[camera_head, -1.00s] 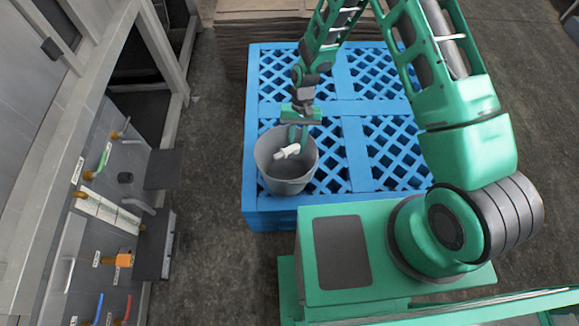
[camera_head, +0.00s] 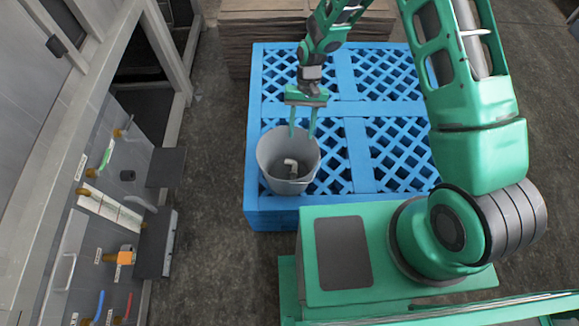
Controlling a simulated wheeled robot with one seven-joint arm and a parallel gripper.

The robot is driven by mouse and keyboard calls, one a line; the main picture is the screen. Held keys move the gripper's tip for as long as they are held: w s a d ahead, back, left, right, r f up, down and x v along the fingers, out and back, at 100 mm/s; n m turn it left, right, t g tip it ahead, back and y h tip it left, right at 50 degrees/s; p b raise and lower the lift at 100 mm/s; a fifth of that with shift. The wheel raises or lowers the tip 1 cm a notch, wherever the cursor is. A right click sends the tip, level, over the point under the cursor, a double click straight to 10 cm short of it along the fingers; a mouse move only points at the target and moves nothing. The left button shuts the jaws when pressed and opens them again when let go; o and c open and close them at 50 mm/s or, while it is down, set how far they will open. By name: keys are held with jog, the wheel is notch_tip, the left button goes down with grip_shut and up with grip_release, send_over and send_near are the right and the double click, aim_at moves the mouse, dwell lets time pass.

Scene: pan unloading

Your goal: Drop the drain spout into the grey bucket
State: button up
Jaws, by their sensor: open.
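The grey bucket (camera_head: 277,180) stands upright at the near left corner of the blue pallet. The drain spout (camera_head: 291,165), a small whitish bent pipe, lies inside it near the bottom. My gripper (camera_head: 302,137) is open and empty above the bucket's far rim. Its two green fingers point down, apart from each other, and do not touch the spout.
The blue pallet (camera_head: 355,150) has free lattice room right of the bucket. A panel with labelled pipes and fittings (camera_head: 110,210) runs along the left wall. Stacked brown sheets (camera_head: 245,45) lie behind the pallet. Bare floor (camera_head: 210,130) separates wall and pallet.

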jog(key=shift+v, duration=2.2)
jog(key=shift+w+d, duration=0.1)
jog(key=s+d+r+m+t+h, duration=0.1)
jog(key=s+d+r, duration=0.1)
jog(key=d+r, duration=0.95)
jog(key=s+d+r+m+t, duration=0.1)
jog(key=s+d+r, duration=0.2)
jog(key=d+r, duration=0.85)
jog(key=s+d+r+m, duration=0.1)
jog(key=s+d+r, duration=0.2)
jog(key=s, duration=0.4)
jog(key=s+d+r+m+t, duration=0.1)
jog(key=s+d+r, duration=0.2)
jog(key=s, duration=0.5)
jog(key=s+d+r+m+t, duration=0.1)
jog(key=s+d+r, duration=0.2)
jog(key=s, duration=0.4)
jog(key=shift+s+d+r+m, duration=0.25)
jog(key=shift+d+r+m, duration=0.15)
jog(key=shift+r, duration=0.2)
